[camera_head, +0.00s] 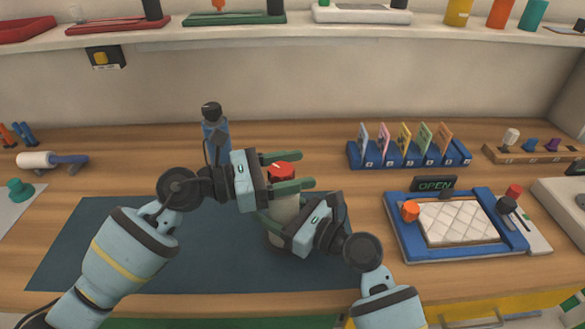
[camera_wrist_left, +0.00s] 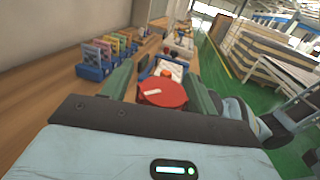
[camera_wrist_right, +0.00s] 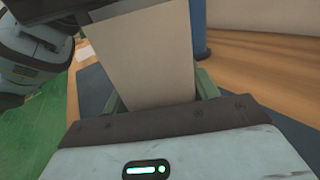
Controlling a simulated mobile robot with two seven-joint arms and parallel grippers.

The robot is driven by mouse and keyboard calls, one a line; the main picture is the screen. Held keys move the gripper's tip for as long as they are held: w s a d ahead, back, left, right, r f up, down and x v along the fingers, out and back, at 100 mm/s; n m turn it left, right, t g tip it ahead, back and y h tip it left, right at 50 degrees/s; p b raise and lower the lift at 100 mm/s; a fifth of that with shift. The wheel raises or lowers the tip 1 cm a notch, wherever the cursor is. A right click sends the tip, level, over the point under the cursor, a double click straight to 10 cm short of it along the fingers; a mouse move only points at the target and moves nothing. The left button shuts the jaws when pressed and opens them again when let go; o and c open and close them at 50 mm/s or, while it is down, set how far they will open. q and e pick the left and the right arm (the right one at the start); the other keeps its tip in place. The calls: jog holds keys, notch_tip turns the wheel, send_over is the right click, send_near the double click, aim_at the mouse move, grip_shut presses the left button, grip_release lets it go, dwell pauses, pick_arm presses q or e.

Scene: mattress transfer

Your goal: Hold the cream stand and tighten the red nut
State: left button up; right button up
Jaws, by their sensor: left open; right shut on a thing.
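The cream stand (camera_head: 285,208) stands upright on the dark mat (camera_head: 95,240), partly hidden by my grippers. The red nut (camera_head: 281,170) sits at its top. My left gripper (camera_head: 292,172) is open, with one green finger on each side of the red nut; the left wrist view also shows the nut (camera_wrist_left: 162,92) between the fingers. I cannot tell whether the fingers touch it. My right gripper (camera_head: 277,228) is shut on the cream stand below the nut; the stand (camera_wrist_right: 148,60) fills the space between its fingers in the right wrist view.
A blue bottle (camera_head: 215,135) with a black cap stands behind my left gripper. A blue card rack (camera_head: 410,155) and a blue-framed tray (camera_head: 400,230) with a quilted white pad are to the right. The left part of the mat is clear.

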jog(key=shift+r, duration=0.2)
pick_arm(q)
jog(key=v, duration=1.2)
pick_arm(e)
jog(key=o, duration=1.8)
jog(key=shift+c, duration=0.2)
jog(key=shift+f, duration=0.1)
jog(key=shift+d, duration=0.1)
jog(key=shift+s+d+f, duration=0.1)
jog(key=shift+s+d, duration=0.2)
jog(key=v, duration=1.1)
